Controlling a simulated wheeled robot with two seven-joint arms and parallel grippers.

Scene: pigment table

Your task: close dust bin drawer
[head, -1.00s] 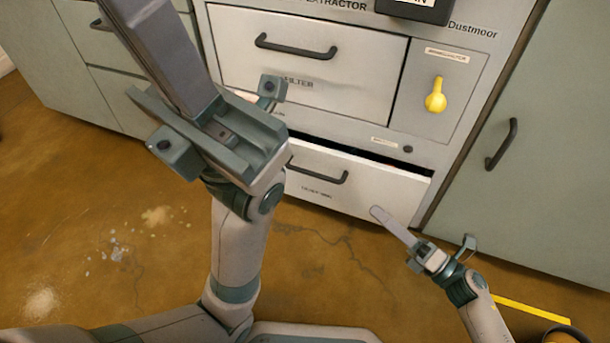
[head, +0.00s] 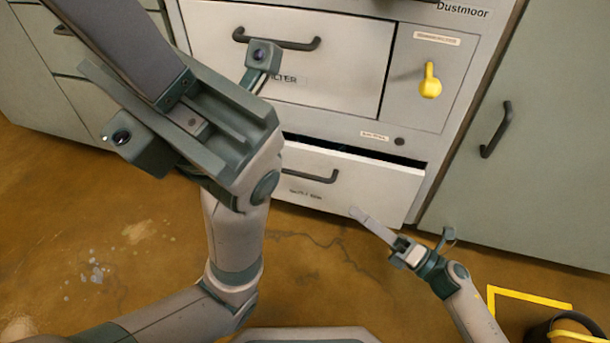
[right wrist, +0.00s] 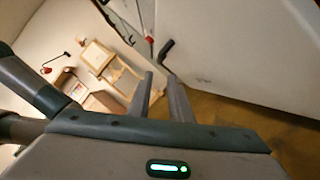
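The dust bin drawer (head: 378,190) is the low white drawer with a black bar handle (head: 309,177). It stands partly pulled out, with a dark gap along its top edge. My right gripper (head: 356,212) is in front of the drawer's lower right part, its fingers pointing up-left. I cannot tell whether it touches the front. In the right wrist view the fingers (right wrist: 159,76) show a narrow gap and hold nothing; a white front (right wrist: 235,55) with a dark handle lies beyond. My left gripper (head: 112,35) is raised at upper left, covering the drawer's left end; its fingertips are out of frame.
Above is the closed filter drawer (head: 335,80) with a yellow knob (head: 430,82) beside it. A grey-green cabinet (head: 545,130) stands at right, another at left. A dark bucket (head: 535,333) and yellow floor tape (head: 530,297) are at lower right. The floor before the drawer is clear.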

